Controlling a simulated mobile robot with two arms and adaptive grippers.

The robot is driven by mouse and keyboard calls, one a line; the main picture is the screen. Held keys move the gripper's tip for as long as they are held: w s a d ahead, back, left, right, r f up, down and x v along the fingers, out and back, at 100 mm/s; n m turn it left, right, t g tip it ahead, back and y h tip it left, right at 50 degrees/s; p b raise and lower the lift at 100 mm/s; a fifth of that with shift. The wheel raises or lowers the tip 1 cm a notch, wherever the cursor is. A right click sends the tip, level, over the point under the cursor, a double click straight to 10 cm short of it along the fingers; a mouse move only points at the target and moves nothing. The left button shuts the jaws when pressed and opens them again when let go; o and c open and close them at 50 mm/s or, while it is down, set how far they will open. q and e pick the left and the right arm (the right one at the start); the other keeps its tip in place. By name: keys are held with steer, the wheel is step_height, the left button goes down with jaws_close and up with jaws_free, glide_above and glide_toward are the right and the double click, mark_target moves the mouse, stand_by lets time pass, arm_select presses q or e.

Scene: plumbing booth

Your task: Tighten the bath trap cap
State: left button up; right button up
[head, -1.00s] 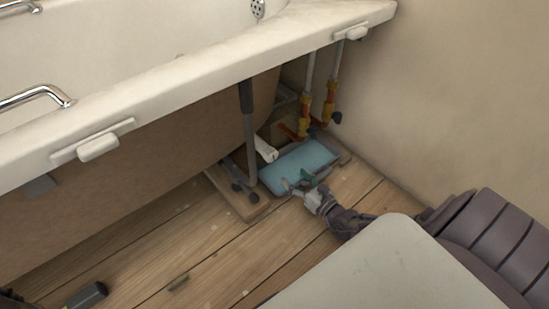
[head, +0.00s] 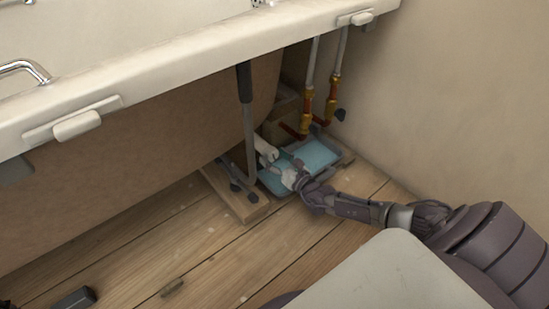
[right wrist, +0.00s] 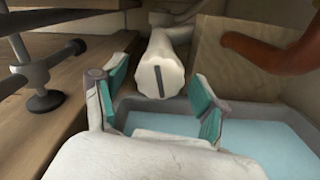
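The bath trap cap (right wrist: 160,78) is a white ribbed round cap with a dark slot, on the end of a white trap pipe (right wrist: 178,35) in the right wrist view. In the head view the white trap (head: 265,147) shows small under the bath, beside the metal leg. My right gripper (right wrist: 158,98) is open, with teal finger pads to the left and right of the cap and a little short of it. Nothing is between the pads. In the head view my right gripper (head: 280,168) is above the blue tray's near edge. My left gripper is not clearly seen.
A blue tray (head: 318,152) lies on the floor below the trap. The bath leg (head: 247,120) stands on a wooden board (head: 236,203) to the left. Copper pipes with valves (head: 306,112) are behind right. Open floorboards lie in front.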

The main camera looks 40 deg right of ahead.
steer(key=c, duration=1)
steer(key=shift+o, duration=0.2)
steer(key=shift+m, duration=0.3)
steer(key=m, duration=0.4)
steer(key=shift+m, duration=0.3)
steer(key=m, duration=0.5)
steer(key=shift+m, duration=0.3)
steer(key=m, duration=0.4)
steer(key=shift+m, duration=0.3)
steer(key=m, duration=0.4)
steer(key=shift+m, duration=0.4)
